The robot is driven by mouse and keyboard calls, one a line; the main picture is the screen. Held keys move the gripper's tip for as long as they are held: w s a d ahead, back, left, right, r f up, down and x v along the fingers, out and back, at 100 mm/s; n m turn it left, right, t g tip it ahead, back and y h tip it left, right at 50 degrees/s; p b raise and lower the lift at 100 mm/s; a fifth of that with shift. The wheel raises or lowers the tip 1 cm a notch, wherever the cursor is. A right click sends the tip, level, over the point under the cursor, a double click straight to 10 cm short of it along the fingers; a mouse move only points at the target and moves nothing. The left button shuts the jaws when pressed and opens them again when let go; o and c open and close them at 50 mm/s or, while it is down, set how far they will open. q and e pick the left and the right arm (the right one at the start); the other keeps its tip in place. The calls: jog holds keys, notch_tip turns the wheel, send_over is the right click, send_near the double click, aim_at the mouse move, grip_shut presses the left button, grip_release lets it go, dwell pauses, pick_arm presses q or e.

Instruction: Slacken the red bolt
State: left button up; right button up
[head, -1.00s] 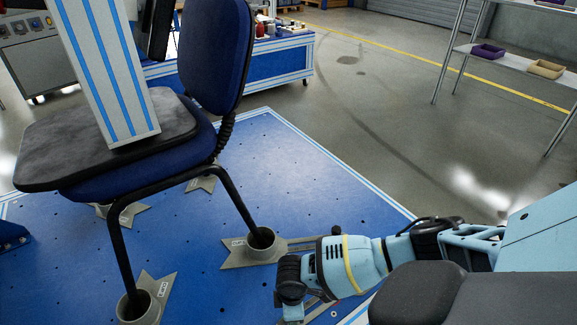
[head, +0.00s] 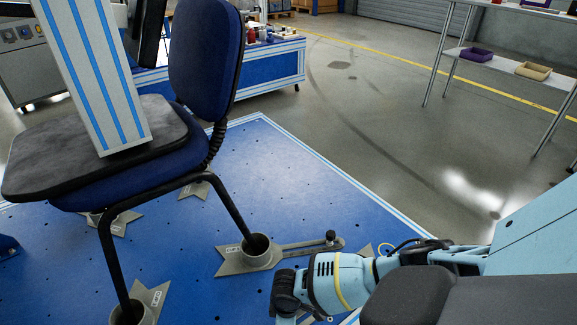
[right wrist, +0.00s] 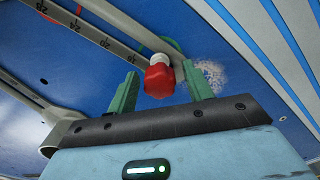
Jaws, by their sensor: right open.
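The red bolt (right wrist: 159,80) shows in the right wrist view as a red knob-like head on a pale collar, at a slotted metal bar (right wrist: 105,42) with number marks. My right gripper (right wrist: 160,75) is open, with its two green fingers on either side of the red head. Gaps show on both sides of the head, so the fingers look clear of it. In the head view my right arm's wrist (head: 340,280) reaches in low from the right, and the red bolt is hidden there. My left gripper is not in view.
A blue office chair (head: 205,60) stands with its legs in grey foot holders (head: 243,262) on a blue plate (head: 290,190). A striped column (head: 95,75) presses on its seat. One holder's bar carries a black knob (head: 331,237). Open floor lies beyond the plate.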

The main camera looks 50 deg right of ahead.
jog(key=shift+m+p, duration=0.3)
jog(key=shift+m, duration=0.5)
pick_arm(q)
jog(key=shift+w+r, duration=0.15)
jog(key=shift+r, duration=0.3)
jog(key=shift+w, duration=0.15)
pick_arm(e)
jog(key=shift+m+p, duration=0.4)
jog(key=shift+m, duration=0.2)
jog(key=m+p, duration=0.1)
jog(key=m, duration=0.1)
jog(key=shift+m, duration=0.4)
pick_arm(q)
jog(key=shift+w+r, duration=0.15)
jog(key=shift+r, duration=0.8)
